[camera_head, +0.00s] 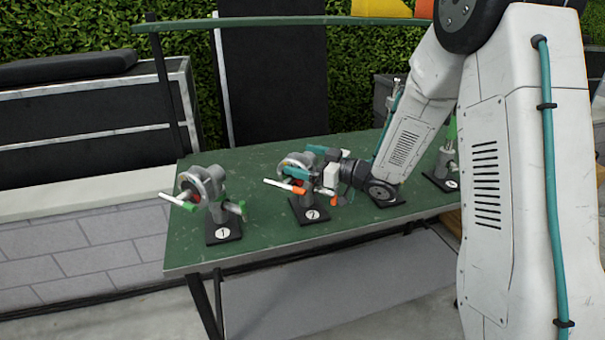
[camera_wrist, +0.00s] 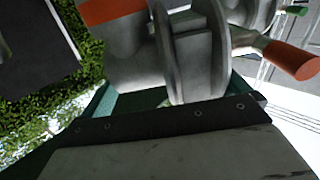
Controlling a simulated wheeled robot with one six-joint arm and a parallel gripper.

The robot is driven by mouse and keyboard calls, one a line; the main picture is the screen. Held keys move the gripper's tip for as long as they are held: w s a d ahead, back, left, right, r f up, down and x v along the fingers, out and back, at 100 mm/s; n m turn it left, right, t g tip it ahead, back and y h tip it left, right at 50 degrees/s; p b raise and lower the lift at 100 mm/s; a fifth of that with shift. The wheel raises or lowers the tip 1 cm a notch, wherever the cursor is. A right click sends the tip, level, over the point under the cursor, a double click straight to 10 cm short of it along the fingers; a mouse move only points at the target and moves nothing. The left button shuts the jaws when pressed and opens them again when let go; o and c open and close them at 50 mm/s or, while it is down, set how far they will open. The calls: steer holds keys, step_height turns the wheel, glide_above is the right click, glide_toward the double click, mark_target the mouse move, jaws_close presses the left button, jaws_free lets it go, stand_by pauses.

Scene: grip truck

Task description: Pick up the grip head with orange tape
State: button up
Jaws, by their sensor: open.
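The grip head with orange tape (camera_head: 309,205) stands on a black base marked 2, in the middle of the green table (camera_head: 250,242). My gripper (camera_head: 312,172) is open at its upper part, reaching in from the right and partly hiding it. In the wrist view the grey grip head (camera_wrist: 190,55) fills the upper middle, very close, with an orange-taped handle (camera_wrist: 291,60) at the right. I cannot tell whether the fingers touch it.
A grip head with green tape (camera_head: 208,200) stands on a base marked 1 at the left. Another green-taped head (camera_head: 446,160) stands at the right, beyond my arm. A green shelf (camera_head: 240,22) runs above the table. Bare tabletop lies between heads 1 and 2.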

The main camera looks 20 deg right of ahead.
steer(key=c, duration=1.8)
steer(key=shift+r, duration=0.1)
